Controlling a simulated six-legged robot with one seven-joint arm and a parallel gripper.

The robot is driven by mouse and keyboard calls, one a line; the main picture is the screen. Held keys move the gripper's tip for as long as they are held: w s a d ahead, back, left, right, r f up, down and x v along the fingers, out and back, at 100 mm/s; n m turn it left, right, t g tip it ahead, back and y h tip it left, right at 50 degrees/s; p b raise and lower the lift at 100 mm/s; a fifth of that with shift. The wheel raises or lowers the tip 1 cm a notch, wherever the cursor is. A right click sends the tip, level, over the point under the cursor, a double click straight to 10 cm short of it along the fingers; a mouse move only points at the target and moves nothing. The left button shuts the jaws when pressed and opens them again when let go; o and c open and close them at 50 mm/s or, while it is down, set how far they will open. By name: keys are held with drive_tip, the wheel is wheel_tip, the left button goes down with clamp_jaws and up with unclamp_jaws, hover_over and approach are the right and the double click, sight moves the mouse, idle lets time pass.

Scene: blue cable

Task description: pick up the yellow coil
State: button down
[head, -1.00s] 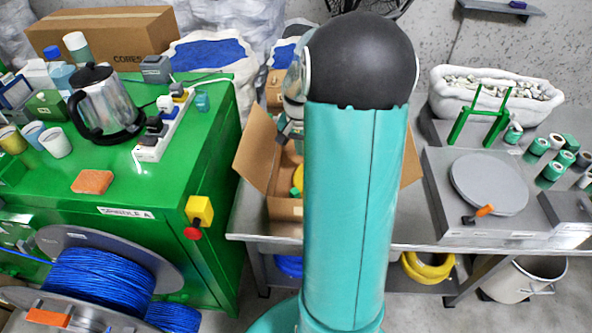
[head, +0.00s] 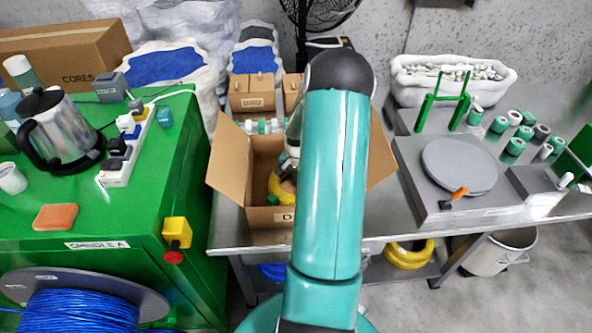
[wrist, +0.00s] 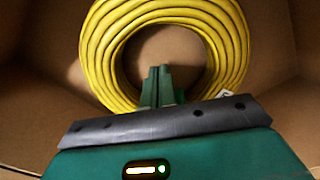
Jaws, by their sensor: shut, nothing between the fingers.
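A yellow coil (wrist: 105,55) of cable lies in an open cardboard box, filling the upper wrist view. In the head view the coil (head: 279,186) shows partly, left of my arm. My gripper (wrist: 158,72) is shut and empty. Its fingertips appear against the coil's open middle, near the near side of the ring. I cannot tell whether they are above the hole or down inside it. The near part of the ring is hidden behind my gripper. A second yellow coil (head: 408,257) sits on the shelf under the table.
The cardboard box (head: 231,165) has flaps folded outward and walls around the coil. White-and-green spools (head: 262,127) stand behind it. A grey turntable (head: 459,166) is on the table at right. A green bench (head: 110,215) with a kettle (head: 58,130) is at left.

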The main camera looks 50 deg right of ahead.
sight(284, 202)
drive_tip(key=a, duration=0.2)
drive_tip(key=a+f, duration=0.1)
drive_tip(key=a, duration=0.1)
drive_tip(key=shift+s, duration=0.25)
drive_tip(key=a, duration=0.2)
drive_tip(key=s+a, duration=0.1)
drive_tip(key=a, duration=0.2)
drive_tip(key=shift+a, duration=0.15)
drive_tip(key=shift+s, duration=0.1)
